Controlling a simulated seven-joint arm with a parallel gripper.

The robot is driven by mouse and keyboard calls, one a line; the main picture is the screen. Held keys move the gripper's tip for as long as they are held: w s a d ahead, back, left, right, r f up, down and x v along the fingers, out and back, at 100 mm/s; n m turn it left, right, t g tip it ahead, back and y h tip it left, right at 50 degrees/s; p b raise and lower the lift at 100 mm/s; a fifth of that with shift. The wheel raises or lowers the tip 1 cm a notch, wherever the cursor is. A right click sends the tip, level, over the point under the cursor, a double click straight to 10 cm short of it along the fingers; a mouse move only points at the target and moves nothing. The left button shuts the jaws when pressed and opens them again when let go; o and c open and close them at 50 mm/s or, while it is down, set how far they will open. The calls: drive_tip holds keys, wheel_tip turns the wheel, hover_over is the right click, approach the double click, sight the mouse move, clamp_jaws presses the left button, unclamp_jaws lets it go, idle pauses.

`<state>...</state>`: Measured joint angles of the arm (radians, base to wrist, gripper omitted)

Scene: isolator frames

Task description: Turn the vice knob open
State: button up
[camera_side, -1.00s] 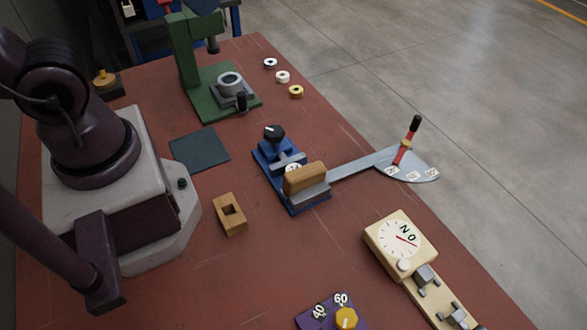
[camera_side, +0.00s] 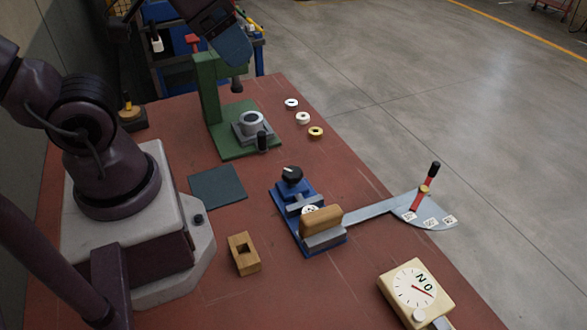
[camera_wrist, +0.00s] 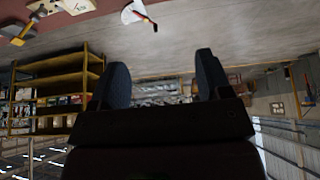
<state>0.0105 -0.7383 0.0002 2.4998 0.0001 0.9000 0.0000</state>
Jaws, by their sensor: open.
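The vice (camera_side: 284,199) is a blue block on the red bench with grey jaws. Its black knob (camera_side: 292,175) carries a white mark and sits at the far end. A brown wooden block (camera_side: 321,220) sits at the near end of the vice, by the grey jaws. My gripper (camera_wrist: 162,65) shows in the wrist view with two dark, rounded fingers spread wide and nothing between them. It points out over the floor and shelves. The vice and knob cannot be made out in the wrist view.
A green press (camera_side: 207,95) stands behind the vice. A flat arm leads right to a scale plate (camera_side: 425,212) with a red-and-black lever (camera_side: 424,185). A dial box (camera_side: 416,290), a holed wooden block (camera_side: 244,254) and a dark mat (camera_side: 217,187) lie around.

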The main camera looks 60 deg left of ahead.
drive_tip(key=w+f+g, duration=0.5)
drive_tip(key=w+f, duration=0.1)
drive_tip(key=f, duration=0.6)
drive_tip(key=m, duration=0.3)
hover_over(294, 171)
wheel_tip(294, 171, down, 5)
wheel_tip(294, 171, down, 13)
drive_tip(key=shift+r, duration=0.2)
drive_tip(key=c, duration=0.9)
